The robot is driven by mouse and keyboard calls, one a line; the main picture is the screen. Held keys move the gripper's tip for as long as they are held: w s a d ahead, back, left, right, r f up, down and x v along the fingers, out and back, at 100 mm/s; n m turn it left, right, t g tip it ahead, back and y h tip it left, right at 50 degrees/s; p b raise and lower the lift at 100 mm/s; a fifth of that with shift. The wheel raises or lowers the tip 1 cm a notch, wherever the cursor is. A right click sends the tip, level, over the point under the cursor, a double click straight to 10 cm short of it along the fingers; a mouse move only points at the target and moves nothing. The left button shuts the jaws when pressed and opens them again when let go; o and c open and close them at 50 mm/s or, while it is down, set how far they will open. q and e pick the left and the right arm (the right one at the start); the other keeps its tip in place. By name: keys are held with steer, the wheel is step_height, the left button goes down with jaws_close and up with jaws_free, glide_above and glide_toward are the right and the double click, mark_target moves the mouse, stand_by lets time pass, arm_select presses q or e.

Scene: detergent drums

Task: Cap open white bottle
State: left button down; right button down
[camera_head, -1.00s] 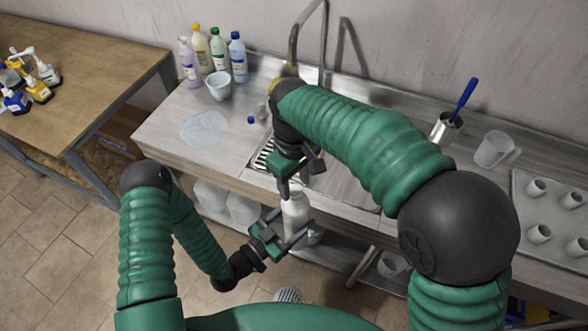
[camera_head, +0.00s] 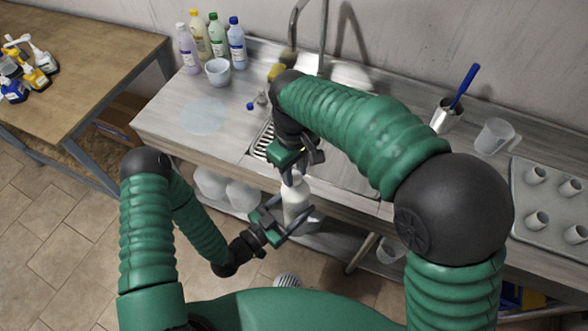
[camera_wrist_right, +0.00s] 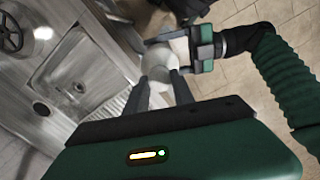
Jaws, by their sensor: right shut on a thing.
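The white bottle (camera_head: 296,208) is upright in front of the counter's edge, below my right gripper. My left gripper (camera_head: 285,222) has its fingers on both sides of the bottle's body and holds it off the counter.
A sink lies behind my right arm. Several detergent bottles (camera_head: 214,38) and a pale bowl (camera_head: 218,71) stand at the back left of the counter. A small blue piece (camera_head: 250,106) lies near the sink. A metal cup (camera_head: 446,118), a clear jug (camera_head: 495,137) and a tray (camera_head: 554,208) are right.

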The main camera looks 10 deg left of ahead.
steer(key=c, duration=1)
jaws_free()
steer(key=shift+r, duration=0.15)
step_height(320, 180, up, 12)
steer(key=shift+w+a+f, duration=0.15)
steer(key=shift+w+f, duration=0.05)
